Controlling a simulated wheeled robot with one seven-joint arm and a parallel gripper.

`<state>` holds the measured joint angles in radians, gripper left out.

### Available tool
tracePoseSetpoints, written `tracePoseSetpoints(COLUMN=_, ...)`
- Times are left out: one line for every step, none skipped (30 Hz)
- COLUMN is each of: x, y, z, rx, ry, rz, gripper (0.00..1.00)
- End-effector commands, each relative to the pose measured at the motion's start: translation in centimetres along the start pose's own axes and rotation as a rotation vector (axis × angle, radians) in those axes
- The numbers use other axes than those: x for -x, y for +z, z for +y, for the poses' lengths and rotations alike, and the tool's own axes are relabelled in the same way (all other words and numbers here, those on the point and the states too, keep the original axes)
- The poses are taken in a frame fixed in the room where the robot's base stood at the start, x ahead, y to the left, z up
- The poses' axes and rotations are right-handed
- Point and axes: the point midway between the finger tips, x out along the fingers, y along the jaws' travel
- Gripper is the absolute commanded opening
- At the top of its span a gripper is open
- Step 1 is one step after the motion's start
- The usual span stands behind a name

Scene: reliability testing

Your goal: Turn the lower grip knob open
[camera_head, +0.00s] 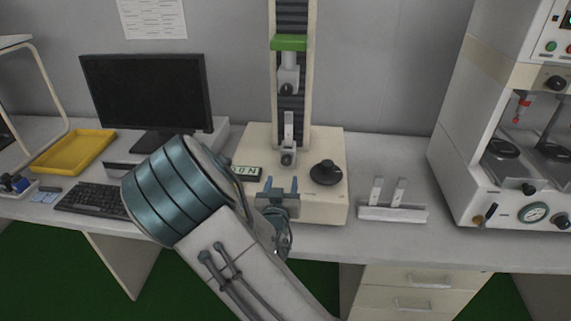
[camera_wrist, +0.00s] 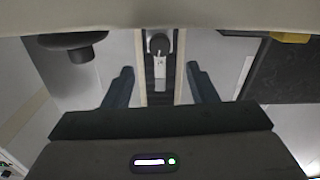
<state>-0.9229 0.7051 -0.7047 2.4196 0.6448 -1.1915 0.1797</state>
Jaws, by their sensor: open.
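The lower grip (camera_head: 288,132) stands upright on the cream base of the testing machine, with its dark round knob (camera_head: 287,159) facing me. In the wrist view, which looks upside down, the lower grip's knob (camera_wrist: 159,43) shows beyond the fingers, near the middle of the gap between them. My gripper (camera_head: 281,185) is open and empty, in front of the knob and apart from it. Its two fingers (camera_wrist: 160,74) also show in the wrist view. The upper grip (camera_head: 288,80) hangs under the green crosshead, above the lower grip.
A black dial (camera_head: 326,173) sits on the machine base (camera_head: 325,206), right of my gripper. A small display (camera_head: 247,173) is to the left. A monitor (camera_head: 147,96), keyboard and yellow tray (camera_head: 73,152) lie further left. A white rack (camera_head: 392,212) stands on the table at right.

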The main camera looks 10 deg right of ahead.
Motion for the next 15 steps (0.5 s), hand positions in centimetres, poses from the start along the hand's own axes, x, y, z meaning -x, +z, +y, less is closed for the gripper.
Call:
tracePoseSetpoints(x=-1.3, y=-0.1, z=0.2, rx=0.003, ry=0.003, rz=0.001, gripper=0.52)
tracePoseSetpoints(x=-1.9, y=-0.1, z=0.1, rx=0.002, ry=0.003, rz=0.002, gripper=0.52)
tracePoseSetpoints(x=-2.8, y=-0.2, z=0.1, rx=0.001, ry=0.003, rz=0.002, gripper=0.52)
tracePoseSetpoints(x=-3.5, y=-0.1, z=0.2, rx=0.003, ry=0.003, rz=0.001, gripper=0.52)
tracePoseSetpoints(x=-4.1, y=-0.1, z=0.1, rx=0.003, ry=0.002, rz=0.001, gripper=0.52)
tracePoseSetpoints(x=-4.8, y=-0.1, z=0.1, rx=0.003, ry=0.002, rz=0.001, gripper=0.52)
tracePoseSetpoints(x=-5.4, y=-0.1, z=0.1, rx=0.003, ry=0.002, rz=0.0, gripper=0.52)
tracePoseSetpoints(x=-5.9, y=-0.1, z=0.1, rx=0.003, ry=0.002, rz=0.001, gripper=0.52)
tracePoseSetpoints(x=-6.6, y=-0.1, z=0.1, rx=0.003, ry=0.001, rz=0.001, gripper=0.52)
tracePoseSetpoints(x=-7.0, y=-0.1, z=0.1, rx=0.002, ry=0.001, rz=0.001, gripper=0.52)
tracePoseSetpoints(x=-7.4, y=-0.1, z=0.1, rx=0.002, ry=0.001, rz=0.0, gripper=0.52)
tracePoseSetpoints(x=-7.8, y=-0.1, z=0.1, rx=0.002, ry=0.002, rz=0.0, gripper=0.52)
tracePoseSetpoints(x=-8.1, y=-0.1, z=0.1, rx=0.002, ry=0.001, rz=0.001, gripper=0.52)
tracePoseSetpoints(x=-8.3, y=-0.1, z=0.1, rx=0.002, ry=0.001, rz=0.001, gripper=0.52)
tracePoseSetpoints(x=-8.6, y=-0.1, z=0.1, rx=0.002, ry=0.001, rz=0.0, gripper=0.52)
